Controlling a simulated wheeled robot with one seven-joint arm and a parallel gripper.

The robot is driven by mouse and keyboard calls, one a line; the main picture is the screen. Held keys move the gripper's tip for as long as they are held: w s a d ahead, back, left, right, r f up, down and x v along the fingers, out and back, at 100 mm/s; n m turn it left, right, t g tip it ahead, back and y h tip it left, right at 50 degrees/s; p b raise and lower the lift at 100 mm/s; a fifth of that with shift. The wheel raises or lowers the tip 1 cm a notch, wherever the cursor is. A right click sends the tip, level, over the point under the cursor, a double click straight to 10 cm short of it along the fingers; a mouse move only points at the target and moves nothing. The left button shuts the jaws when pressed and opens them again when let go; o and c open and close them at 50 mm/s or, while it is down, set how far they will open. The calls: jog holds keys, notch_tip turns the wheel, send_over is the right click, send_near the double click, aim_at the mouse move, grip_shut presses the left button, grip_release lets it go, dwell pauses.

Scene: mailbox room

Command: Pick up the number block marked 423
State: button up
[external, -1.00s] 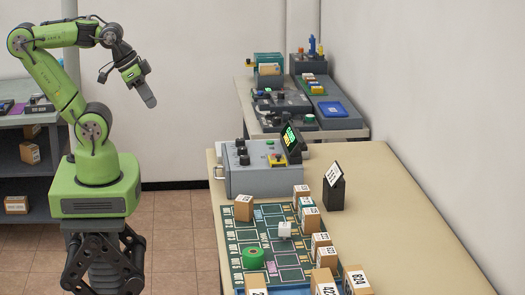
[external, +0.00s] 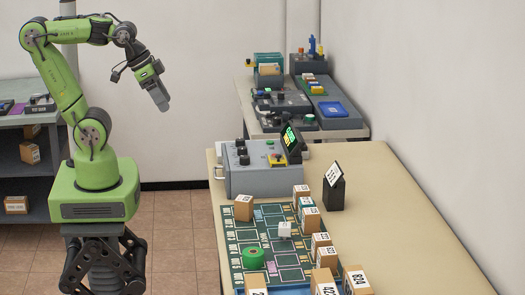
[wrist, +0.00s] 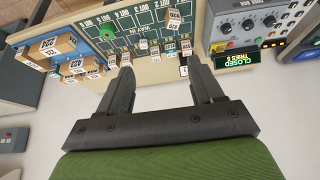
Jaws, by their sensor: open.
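Several cardboard-brown number blocks with white labels stand on and beside the green board (external: 235,226). A front block (external: 323,279) has a label that seems to begin with 42, cut by the frame's lower edge. Its last digit is not clear, so I cannot tell which block is 423. In the wrist view the labels are upside down and small, as on the left block (wrist: 50,45). My gripper (external: 162,104) is high in the air, left of the table and well apart from the blocks. Its fingers (wrist: 158,72) are spread and empty.
A grey control box (external: 265,178) with a lit display stands at the table's far left. The table's right side (external: 410,235) is bare.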

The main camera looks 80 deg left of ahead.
jog(key=w+d+f+b, duration=0.3)
jog(key=w+f+b, duration=0.3)
jog(key=w, duration=0.5)
jog(key=m+g+b, duration=0.1)
jog(key=m+b, duration=0.1)
jog(key=b, duration=0.3)
send_near(283, 225)
jog(key=shift+h, duration=0.4)
jog(key=x, duration=0.3)
jog(key=b+x, duration=0.1)
jog(key=x, duration=0.1)
jog(key=shift+w+a+f, duration=0.3)
jog(key=shift+w+a, duration=0.05)
jog(key=shift+a, duration=0.05)
jog(key=b+x, duration=0.1)
jog(key=x, duration=0.4)
jog(key=shift+f, duration=0.3)
jog(key=shift+s+r, duration=0.1)
jog(key=c, duration=1)
